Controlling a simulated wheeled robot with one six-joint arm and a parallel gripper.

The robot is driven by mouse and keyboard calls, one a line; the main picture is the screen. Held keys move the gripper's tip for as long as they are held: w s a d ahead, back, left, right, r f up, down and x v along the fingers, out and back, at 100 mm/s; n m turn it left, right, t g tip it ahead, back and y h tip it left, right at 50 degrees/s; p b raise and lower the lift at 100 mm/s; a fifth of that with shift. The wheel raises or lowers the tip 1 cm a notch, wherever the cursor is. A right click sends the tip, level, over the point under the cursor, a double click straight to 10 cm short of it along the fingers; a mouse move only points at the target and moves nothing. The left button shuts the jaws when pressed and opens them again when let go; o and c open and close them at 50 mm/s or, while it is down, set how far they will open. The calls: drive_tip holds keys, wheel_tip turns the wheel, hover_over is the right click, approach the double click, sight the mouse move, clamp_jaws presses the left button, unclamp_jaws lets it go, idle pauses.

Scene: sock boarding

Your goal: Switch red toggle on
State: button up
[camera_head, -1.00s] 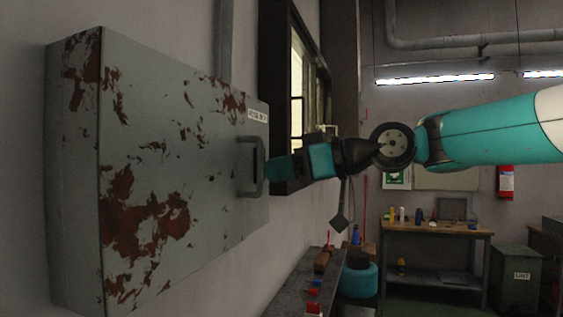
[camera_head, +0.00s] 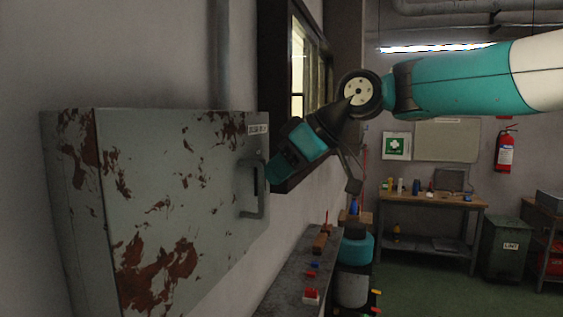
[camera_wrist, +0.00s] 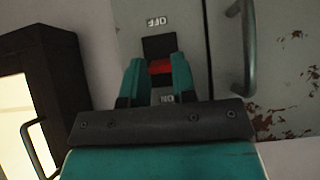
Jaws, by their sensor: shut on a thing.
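The red toggle (camera_wrist: 160,67) shows in the wrist view in a dark switch plate on the grey side of a cabinet. Upside-down labels read OFF above it and ON below it. The red part lies below the dark upper part of the plate, toward ON. My gripper (camera_wrist: 158,76) is shut on the toggle, one teal finger on each side. Its lower part is hidden by my gripper. In the head view my gripper (camera_head: 279,172) tilts down and left at the cabinet's right edge, and the toggle is hidden there.
The rust-stained cabinet (camera_head: 190,185) hangs on the left wall, with a handle (camera_head: 253,190) close to my gripper. A dark-framed window (camera_head: 296,90) is just behind. A narrow bench (camera_head: 285,270) with small items stands below right. Open floor lies further right.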

idle(0.3)
drive_tip(key=o, duration=0.9)
drive_tip(key=p+v, duration=0.2)
drive_tip(key=v, duration=1.5)
drive_tip(key=shift+s+d+r, duration=0.1)
drive_tip(key=shift+d, duration=0.15)
